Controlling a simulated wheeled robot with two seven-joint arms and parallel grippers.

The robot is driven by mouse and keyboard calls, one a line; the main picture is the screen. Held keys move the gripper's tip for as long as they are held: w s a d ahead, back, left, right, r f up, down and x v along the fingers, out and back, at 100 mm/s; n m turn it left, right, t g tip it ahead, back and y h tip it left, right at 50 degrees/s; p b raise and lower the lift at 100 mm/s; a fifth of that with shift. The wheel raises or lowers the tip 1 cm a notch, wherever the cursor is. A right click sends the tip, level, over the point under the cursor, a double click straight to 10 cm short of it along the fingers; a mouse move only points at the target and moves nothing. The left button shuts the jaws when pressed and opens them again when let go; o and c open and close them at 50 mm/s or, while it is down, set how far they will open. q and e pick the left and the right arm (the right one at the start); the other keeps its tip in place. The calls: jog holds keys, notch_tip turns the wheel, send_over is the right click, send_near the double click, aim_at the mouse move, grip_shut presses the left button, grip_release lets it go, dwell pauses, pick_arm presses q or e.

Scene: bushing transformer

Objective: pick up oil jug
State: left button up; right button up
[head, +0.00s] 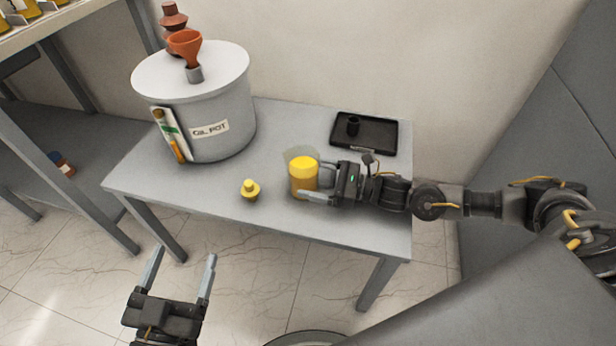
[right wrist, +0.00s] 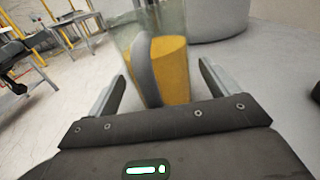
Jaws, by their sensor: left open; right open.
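The oil jug (head: 304,180) is a clear container with yellow oil, standing on the grey table near its front edge. My right gripper (head: 312,182) reaches it from the right and is open, with its fingers on either side of the jug. In the right wrist view, the jug (right wrist: 172,70) with its grey handle stands between the two spread fingertips (right wrist: 155,80); whether they touch it cannot be told. My left gripper (head: 182,265) is open and empty, in front of the table over the floor.
A small yellow cap-like piece (head: 250,190) lies left of the jug. The grey oil pot (head: 222,105) with an orange funnel (head: 186,45) stands at the table's back left. A black tray (head: 378,135) sits at the back right. The table (head: 140,175) is clear at front left.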

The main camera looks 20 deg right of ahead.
aim_at(315, 169)
pick_arm(q)
jog(key=shift+r, duration=0.1)
pick_arm(e)
jog(key=shift+a, duration=0.1)
jog(key=c, duration=1.2)
jog(key=shift+w, duration=0.1)
jog(key=shift+c, duration=0.7)
pick_arm(q)
jog(key=shift+w+r, duration=0.1)
pick_arm(e)
jog(key=shift+r, duration=0.2)
jog(key=shift+r, duration=0.25)
notch_tip(315, 169, up, 2)
jog(key=shift+r+p, duration=0.2)
jog(key=shift+p, duration=0.25)
pick_arm(q)
jog(key=s+a+f+n+g+y+p, duration=0.1)
jog(key=a+f+g+y, duration=0.4)
jog(key=f, duration=0.5)
jog(key=shift+s+a+n+g+y+p, duration=0.15)
jog(key=shift+a+n+g+y+p, duration=0.35)
jog(key=shift+a, duration=0.35)
pick_arm(e)
jog(key=s+a+r, duration=0.5)
jog(key=s+r, duration=0.5)
jog(key=s, duration=0.3)
